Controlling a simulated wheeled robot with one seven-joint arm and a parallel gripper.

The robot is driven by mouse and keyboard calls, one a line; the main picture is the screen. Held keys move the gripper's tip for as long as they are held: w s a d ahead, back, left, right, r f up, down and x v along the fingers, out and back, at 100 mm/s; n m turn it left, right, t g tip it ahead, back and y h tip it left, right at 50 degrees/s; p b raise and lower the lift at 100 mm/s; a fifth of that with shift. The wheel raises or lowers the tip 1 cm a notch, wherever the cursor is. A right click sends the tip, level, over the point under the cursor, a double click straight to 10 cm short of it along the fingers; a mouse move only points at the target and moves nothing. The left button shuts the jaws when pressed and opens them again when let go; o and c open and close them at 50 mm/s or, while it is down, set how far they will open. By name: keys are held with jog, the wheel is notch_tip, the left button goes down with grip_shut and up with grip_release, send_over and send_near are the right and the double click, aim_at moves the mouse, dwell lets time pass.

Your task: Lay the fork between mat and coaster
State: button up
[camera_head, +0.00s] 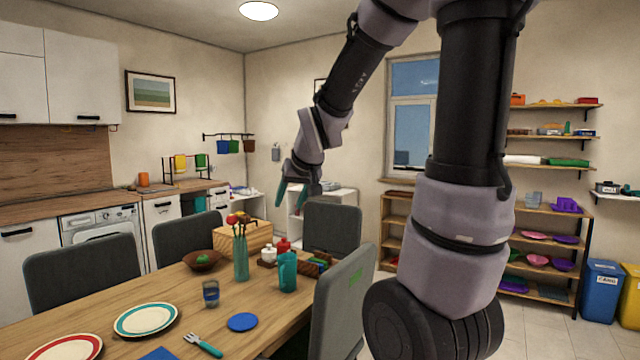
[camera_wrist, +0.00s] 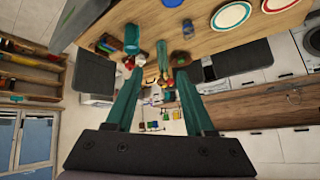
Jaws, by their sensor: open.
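The fork (camera_head: 203,345), with a teal handle and metal tines, lies on the wooden table near the bottom of the head view. The round blue coaster (camera_head: 242,322) lies flat to its right. A blue flat piece (camera_head: 160,354), apparently the mat, is to its left and cut off by the lower picture edge. The coaster also shows at the top of the wrist view (camera_wrist: 173,3); I cannot make out the fork there. My gripper (camera_head: 293,198) is open and empty, raised in the air beyond the table, well away from the fork. Its teal fingers are spread in the wrist view (camera_wrist: 160,72).
A teal-rimmed plate (camera_head: 147,319), a red-rimmed plate (camera_head: 66,349) and a blue glass (camera_head: 211,294) stand near the fork. A teal vase (camera_head: 241,262), teal cup (camera_head: 288,272), brown bowl (camera_head: 202,260) and wooden box (camera_head: 243,238) stand farther back. Grey chairs (camera_head: 341,300) surround the table.

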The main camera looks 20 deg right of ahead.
jog(key=s+r+m, duration=0.1)
jog(key=s+r, duration=0.2)
jog(key=s, duration=0.6)
jog(key=s+r+m+g+y, duration=0.1)
jog(key=s+r, duration=0.2)
jog(key=s, duration=0.7)
jog(key=shift+a+r+m, duration=0.15)
jog(key=shift+r+m, duration=0.2)
jog(key=shift+m, duration=0.05)
